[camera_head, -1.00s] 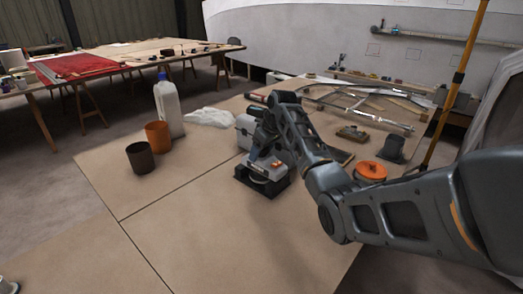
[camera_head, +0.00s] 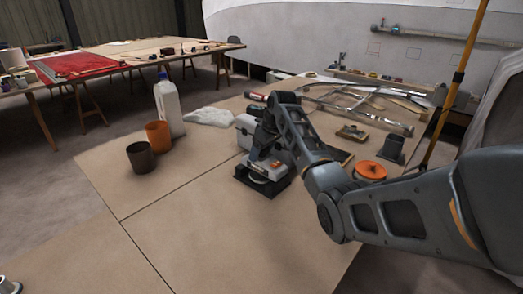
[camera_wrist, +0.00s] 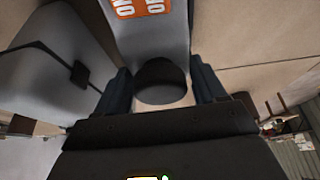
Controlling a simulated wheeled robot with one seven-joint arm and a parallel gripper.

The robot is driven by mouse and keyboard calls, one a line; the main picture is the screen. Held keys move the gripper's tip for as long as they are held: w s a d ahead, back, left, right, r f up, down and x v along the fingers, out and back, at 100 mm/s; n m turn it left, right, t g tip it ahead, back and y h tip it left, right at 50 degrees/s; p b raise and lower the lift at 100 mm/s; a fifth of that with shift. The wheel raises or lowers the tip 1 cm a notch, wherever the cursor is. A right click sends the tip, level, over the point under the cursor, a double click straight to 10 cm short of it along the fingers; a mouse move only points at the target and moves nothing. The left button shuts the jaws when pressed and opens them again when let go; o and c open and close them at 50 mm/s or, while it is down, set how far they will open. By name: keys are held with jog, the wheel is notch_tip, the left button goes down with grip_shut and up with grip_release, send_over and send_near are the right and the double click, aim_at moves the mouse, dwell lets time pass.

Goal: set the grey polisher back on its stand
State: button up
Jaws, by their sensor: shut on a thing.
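The grey polisher (camera_head: 278,169) is in my gripper (camera_head: 260,153), which points down at the middle of the table. In the wrist view, its grey body with an orange label (camera_wrist: 140,8) lies between the two fingers of my gripper (camera_wrist: 160,84). The black stand (camera_head: 274,190) is on the table directly under the polisher. The polisher is low over or in the stand. My gripper and arm hide part of it, and I cannot tell whether it rests on the stand.
A grey case (camera_head: 244,128) stands close behind the stand. A dark cup (camera_head: 141,157), an orange cup (camera_head: 158,134) and a white jug (camera_head: 169,105) are to the left. An orange disc-shaped thing (camera_head: 370,171) is to the right. The table front is clear.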

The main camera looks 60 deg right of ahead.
jog(key=shift+f+b, duration=0.3)
jog(key=shift+f, duration=0.2)
dwell(0.6)
jog(key=o, duration=1.1)
jog(key=shift+f, duration=0.1)
jog(key=p+v, duration=0.6)
jog(key=v, duration=0.5)
jog(key=shift+s, duration=0.15)
dwell(0.4)
